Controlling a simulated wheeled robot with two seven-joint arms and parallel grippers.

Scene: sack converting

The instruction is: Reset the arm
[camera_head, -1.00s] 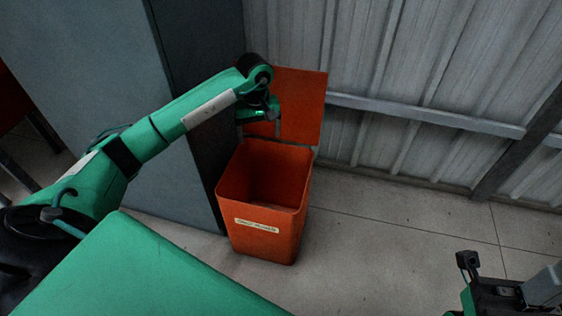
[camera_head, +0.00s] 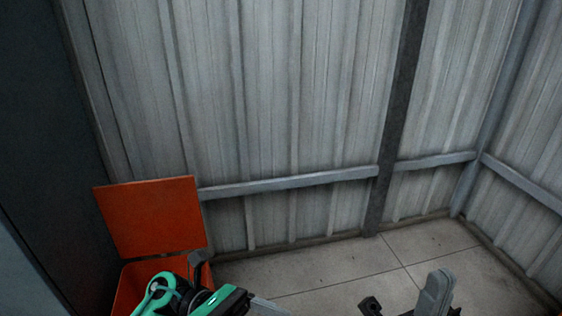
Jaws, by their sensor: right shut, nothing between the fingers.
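My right gripper (camera_head: 437,288) shows at the bottom edge, right of centre, as a grey piece pointing up. It is shut and holds nothing. A small black part of my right wrist stands to its left. My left arm's green and black wrist comes in at the bottom left, in front of the orange bin. Only a grey tip of my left gripper (camera_head: 266,305) shows at the bottom edge, and its opening cannot be made out.
The orange bin (camera_head: 128,286) stands at the lower left with its lid (camera_head: 152,218) raised against the metal wall (camera_head: 290,110). A dark panel (camera_head: 35,130) rises at the far left. The tiled floor (camera_head: 335,268) right of the bin is clear.

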